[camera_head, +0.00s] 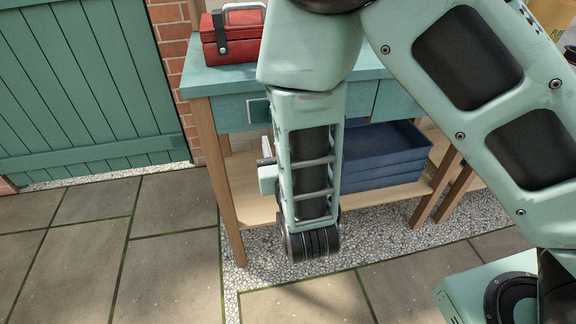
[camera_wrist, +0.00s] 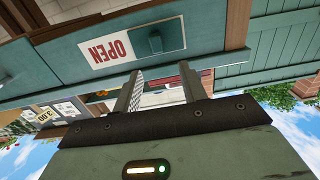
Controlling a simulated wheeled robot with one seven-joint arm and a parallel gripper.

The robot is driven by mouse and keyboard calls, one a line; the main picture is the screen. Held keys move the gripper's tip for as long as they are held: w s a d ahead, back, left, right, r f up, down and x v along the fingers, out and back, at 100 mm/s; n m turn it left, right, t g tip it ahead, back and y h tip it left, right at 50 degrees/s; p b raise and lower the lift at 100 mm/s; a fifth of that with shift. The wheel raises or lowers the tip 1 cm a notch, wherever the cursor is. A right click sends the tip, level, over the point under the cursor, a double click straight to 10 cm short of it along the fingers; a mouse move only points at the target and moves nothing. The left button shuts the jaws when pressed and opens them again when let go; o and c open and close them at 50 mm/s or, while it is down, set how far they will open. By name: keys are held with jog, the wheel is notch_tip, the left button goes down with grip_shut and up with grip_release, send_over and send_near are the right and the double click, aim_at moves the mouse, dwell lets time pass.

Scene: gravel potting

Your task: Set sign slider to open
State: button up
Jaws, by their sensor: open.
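The sign slider is a teal plate with a small raised knob (camera_wrist: 154,43) in the wrist view. It sits in a white-edged frame on the teal table front. A white panel with red OPEN lettering (camera_wrist: 108,50) shows upside down beside the plate, uncovered. In the head view the sign (camera_head: 257,110) is on the table front, partly hidden by my arm. My gripper (camera_wrist: 160,90) is open, its two fingers apart and pointing toward the table front near the knob. Nothing is visibly held, and I cannot tell whether a fingertip touches anything.
The teal table (camera_head: 205,82) has wooden legs and a lower shelf. A red toolbox (camera_head: 232,40) stands on its top. Stacked blue trays (camera_head: 385,160) lie on the shelf. A green gate (camera_head: 80,90) is at the left. The paved floor in front is clear.

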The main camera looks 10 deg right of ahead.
jog(key=s, duration=0.7)
dwell(0.3)
jog(key=s+a+n+g+y, duration=0.3)
jog(key=s+a+g+y, duration=0.25)
jog(key=g, duration=0.65)
jog(key=s+d+r+n+g+h, duration=0.5)
jog(key=s+d+g, duration=0.1)
jog(key=s+d, duration=0.45)
notch_tip(320, 180, up, 19)
jog(key=p, duration=1.9)
jog(key=shift+d, duration=0.15)
